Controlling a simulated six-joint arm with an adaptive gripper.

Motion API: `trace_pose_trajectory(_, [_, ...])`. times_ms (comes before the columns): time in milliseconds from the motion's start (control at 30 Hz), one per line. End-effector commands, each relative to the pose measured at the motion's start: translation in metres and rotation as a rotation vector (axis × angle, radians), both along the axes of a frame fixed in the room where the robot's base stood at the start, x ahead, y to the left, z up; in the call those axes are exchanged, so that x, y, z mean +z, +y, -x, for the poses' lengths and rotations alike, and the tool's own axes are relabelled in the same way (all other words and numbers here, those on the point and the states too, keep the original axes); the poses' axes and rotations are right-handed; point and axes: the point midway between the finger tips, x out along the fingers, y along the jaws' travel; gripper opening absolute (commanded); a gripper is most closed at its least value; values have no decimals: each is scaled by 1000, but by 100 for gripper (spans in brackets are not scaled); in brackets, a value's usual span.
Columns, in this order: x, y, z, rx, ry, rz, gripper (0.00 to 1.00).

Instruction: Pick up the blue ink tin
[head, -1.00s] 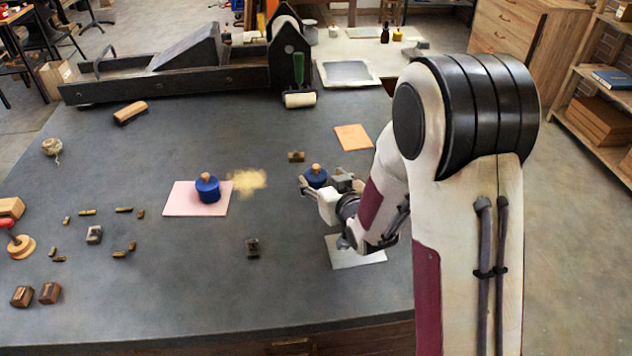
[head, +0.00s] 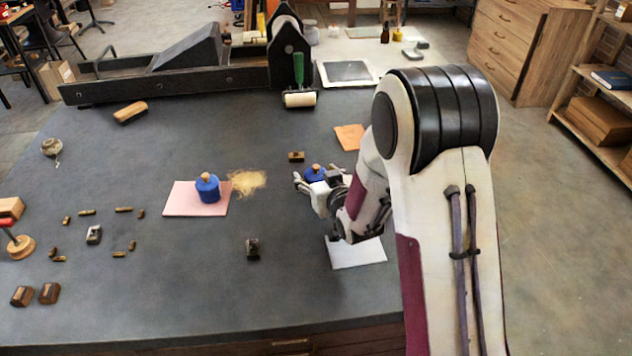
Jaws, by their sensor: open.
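One blue tin (head: 207,189) stands upright on a pink sheet (head: 180,200) left of the middle of the table. The other finger is hard to make out.
A small dark block (head: 296,156) lies just behind my gripper, with an orange sheet (head: 349,137) to its right. A white sheet (head: 357,252) lies under my forearm. Tan fluff (head: 247,182) lies beside the pink sheet. A green-handled roller (head: 299,98) is at the back.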

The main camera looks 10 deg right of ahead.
Motion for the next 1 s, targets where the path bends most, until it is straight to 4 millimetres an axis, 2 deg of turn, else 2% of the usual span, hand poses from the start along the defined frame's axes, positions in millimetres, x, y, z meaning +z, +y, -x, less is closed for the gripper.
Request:
trace_pose_trajectory(600, [-2,1,-4,0,0,0,58])
trace_pose_trajectory(667, [-2,1,-4,0,0,0,45])
trace_pose_trajectory(800, [-2,1,-4,-1,0,0,8])
trace_pose_trajectory(1000, [-1,1,-4,-1,-2,0,8])
